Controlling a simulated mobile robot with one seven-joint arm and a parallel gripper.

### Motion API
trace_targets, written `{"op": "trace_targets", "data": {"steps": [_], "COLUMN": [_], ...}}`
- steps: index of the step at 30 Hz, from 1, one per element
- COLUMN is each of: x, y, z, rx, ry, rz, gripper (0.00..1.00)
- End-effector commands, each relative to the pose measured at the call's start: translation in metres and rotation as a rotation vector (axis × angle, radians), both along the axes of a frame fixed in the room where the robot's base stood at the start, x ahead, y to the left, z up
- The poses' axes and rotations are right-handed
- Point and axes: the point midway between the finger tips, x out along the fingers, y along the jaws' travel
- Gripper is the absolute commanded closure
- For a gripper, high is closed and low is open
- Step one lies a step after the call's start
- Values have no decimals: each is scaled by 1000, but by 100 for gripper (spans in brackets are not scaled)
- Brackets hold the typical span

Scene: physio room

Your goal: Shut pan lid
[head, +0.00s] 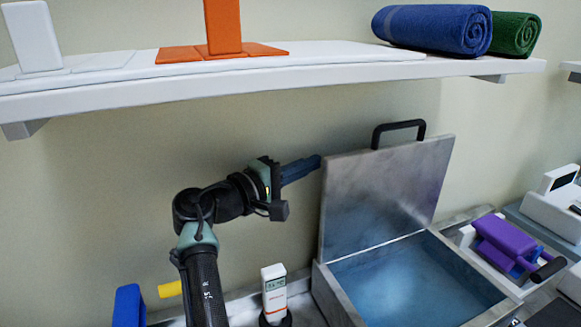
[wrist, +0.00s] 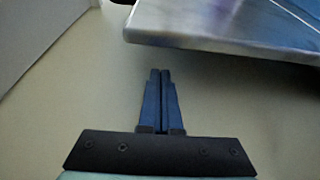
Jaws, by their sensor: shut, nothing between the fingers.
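The pan lid (head: 380,195) is a grey metal plate standing raised, tilted back a little, hinged at the rear of the pan. Its black handle (head: 398,128) is at its top edge. The open pan (head: 340,293) is a grey metal box with a blue inside. My gripper (head: 319,160) is shut and empty, at the left of the lid near its upper left edge. In the wrist view my gripper's closed blue fingers (wrist: 160,72) point toward the wall, and the lid (wrist: 215,22) shows at the upper right, apart from the fingertips there.
A white shelf (head: 270,80) runs above, with blue (head: 430,28) and green (head: 515,35) rolled towels and an orange stand (head: 223,28). A white handheld device (head: 273,290) stands left of the pan. A purple item (head: 505,243) lies to its right.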

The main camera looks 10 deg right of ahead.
Motion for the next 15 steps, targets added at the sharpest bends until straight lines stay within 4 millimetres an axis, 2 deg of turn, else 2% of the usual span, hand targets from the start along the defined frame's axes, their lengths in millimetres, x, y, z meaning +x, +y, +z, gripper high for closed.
{"op": "trace_targets", "data": {"steps": [9,15], "x": [-26,-34], "y": [-2,-3], "z": [0,0], "rx": [1,0], "ry": [0,1], "rz": [2,2], "gripper": [100,100]}}
